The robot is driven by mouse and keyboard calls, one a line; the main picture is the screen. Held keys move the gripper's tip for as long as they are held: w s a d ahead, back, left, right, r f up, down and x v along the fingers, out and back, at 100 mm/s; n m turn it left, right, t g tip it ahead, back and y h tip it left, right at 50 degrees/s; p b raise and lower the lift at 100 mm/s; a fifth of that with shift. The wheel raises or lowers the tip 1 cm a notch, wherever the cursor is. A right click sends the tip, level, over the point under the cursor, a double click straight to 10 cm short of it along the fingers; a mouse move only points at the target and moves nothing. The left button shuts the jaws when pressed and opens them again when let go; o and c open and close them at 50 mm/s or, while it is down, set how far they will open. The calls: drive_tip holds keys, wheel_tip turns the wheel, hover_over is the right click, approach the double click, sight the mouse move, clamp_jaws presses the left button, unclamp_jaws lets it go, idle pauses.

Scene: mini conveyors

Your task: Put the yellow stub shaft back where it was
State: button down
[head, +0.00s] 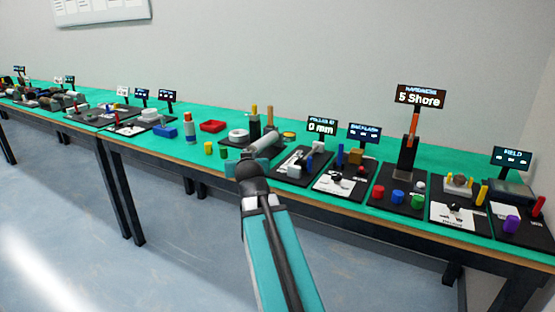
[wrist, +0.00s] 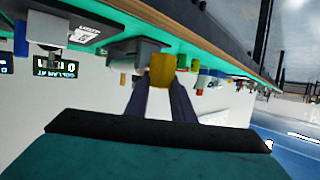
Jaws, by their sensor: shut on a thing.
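The yellow stub shaft (wrist: 162,70) sits between the two dark fingers of my gripper (wrist: 162,84) in the wrist view. The gripper is shut on it. The wrist picture is upside down, with the teal bench top above and the wall below. A grey block (wrist: 138,52) on the bench shows right beside and behind the shaft; I cannot tell whether they touch. In the head view my arm covers this part of the bench, and the held shaft cannot be made out.
A long teal bench (head: 350,203) carries several small stations. A "0 mm" sign (head: 321,127) and a "5 Shore" sign (head: 420,98) stand right of my arm.

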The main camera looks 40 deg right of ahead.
drive_tip(key=w+a+f+n+y, duration=0.1)
drive_tip(key=w+a+n+y, duration=0.1)
drive_tip(key=a, duration=1.3)
drive_tip(key=w+a+f+n+t+y, duration=0.1)
drive_tip(key=w+a+n+y, duration=0.2)
drive_tip(key=a, duration=1.3)
drive_tip(key=shift+w+n+t+y, duration=0.3)
drive_tip(key=shift+w+y, duration=0.5)
drive_tip(key=shift+w, duration=0.05)
drive_tip(key=shift+a, duration=0.1)
